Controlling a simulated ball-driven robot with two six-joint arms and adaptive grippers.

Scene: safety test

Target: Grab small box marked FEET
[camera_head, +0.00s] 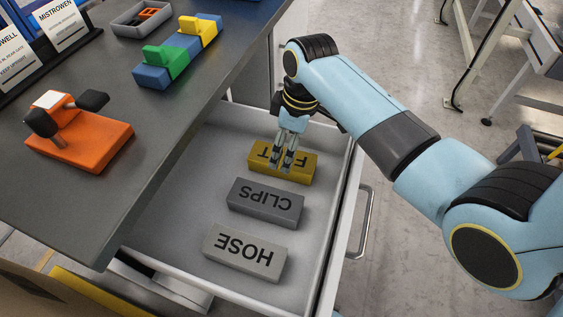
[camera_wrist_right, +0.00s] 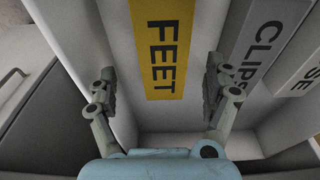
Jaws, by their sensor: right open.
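The small yellow box marked FEET (camera_head: 296,174) lies at the far end of the open drawer in the head view. My right gripper (camera_head: 284,163) is above it and covers the middle of its lettering. In the right wrist view the yellow box (camera_wrist_right: 161,45) shows between the two fingers of my right gripper (camera_wrist_right: 158,90), with its full word readable. The fingers are apart and empty, one on each side of the box. I cannot tell how far above the box they are. My left gripper is not in view.
A dark grey CLIPS box (camera_head: 265,202) and a light grey HOSE box (camera_head: 245,252) lie beside it in the drawer (camera_head: 175,215). The drawer wall (camera_head: 341,215) is close to the FEET box. A grey worktop (camera_head: 110,185) with an orange block (camera_head: 85,143) overhangs on the left.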

